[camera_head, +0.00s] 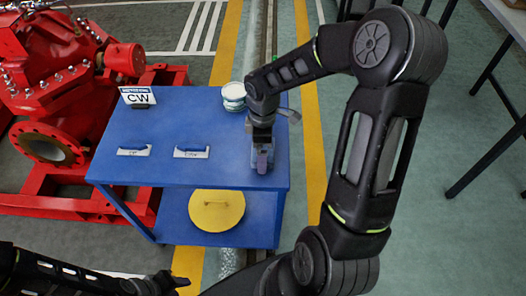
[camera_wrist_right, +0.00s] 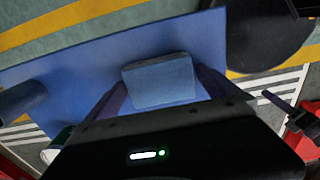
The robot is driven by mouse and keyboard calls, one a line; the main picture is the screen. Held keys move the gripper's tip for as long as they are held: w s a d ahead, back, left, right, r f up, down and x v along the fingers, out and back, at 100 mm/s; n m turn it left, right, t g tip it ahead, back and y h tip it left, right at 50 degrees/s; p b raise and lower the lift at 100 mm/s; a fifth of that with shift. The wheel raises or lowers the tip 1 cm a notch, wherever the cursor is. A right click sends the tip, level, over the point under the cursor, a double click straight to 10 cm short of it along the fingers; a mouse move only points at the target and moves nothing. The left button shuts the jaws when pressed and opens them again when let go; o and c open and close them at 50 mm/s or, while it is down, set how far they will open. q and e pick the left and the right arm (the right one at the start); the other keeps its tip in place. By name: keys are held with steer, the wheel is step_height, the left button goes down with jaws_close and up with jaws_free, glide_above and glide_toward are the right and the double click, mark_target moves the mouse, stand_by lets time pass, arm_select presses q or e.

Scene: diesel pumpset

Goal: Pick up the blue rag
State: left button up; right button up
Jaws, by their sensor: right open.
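The blue rag (camera_wrist_right: 160,80) shows in the right wrist view as a folded, grey-blue block on the blue table (camera_head: 125,165). My right gripper (camera_wrist_right: 162,92) is open, with one finger on each side of the rag. A gap to the fingers is hard to judge. In the head view my right gripper (camera_head: 262,165) points down over the table's right part and hides most of the rag. My left gripper (camera_head: 178,284) is at the bottom edge of the head view, dark and away from the table; its jaw opening is unclear.
On the table are a white CW sign (camera_head: 138,97), two small blue-handled tools (camera_head: 134,150) (camera_head: 191,152) and a white-and-green container (camera_head: 234,93) behind the gripper. A yellow round lid (camera_head: 216,211) lies on the lower shelf. A red pump (camera_head: 60,75) stands left.

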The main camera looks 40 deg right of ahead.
steer(key=shift+c, duration=0.6)
steer(key=c, duration=1.1)
steer(key=shift+r, duration=0.1)
step_height(320, 180, up, 10)
steer(key=shift+p, duration=0.35)
steer(key=o, duration=0.9)
steer(key=c, duration=0.7)
